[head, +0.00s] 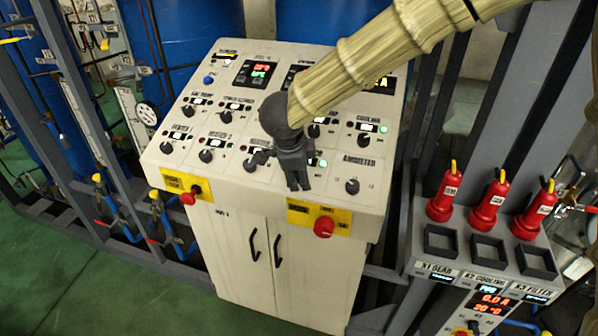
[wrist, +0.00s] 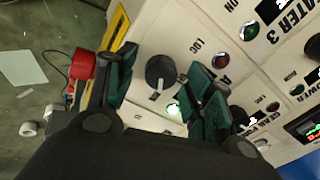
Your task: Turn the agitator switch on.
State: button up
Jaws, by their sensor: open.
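The control panel (head: 230,110) has rows of black rotary knobs with labels and lamps. My gripper (head: 285,168) is over its bottom row, between the third heater's knob and the ammeter knob, and hides the switch there. In the wrist view, a black knob (wrist: 160,72), seemingly the agitator switch, sits between the two open fingers of my gripper (wrist: 162,66). Its white mark points down in the picture. Its label is mostly hidden by a finger. A red lamp (wrist: 196,70) and a bright green lamp (wrist: 173,108) are beside it. I cannot tell whether the fingers touch the knob.
The ammeter knob (head: 352,186) is to the right of my gripper. A red emergency button (head: 324,227) on a yellow plate sticks out below, also close to a finger in the wrist view (wrist: 82,66).

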jog(key=v, duration=1.2)
jog(key=shift+w, duration=0.1)
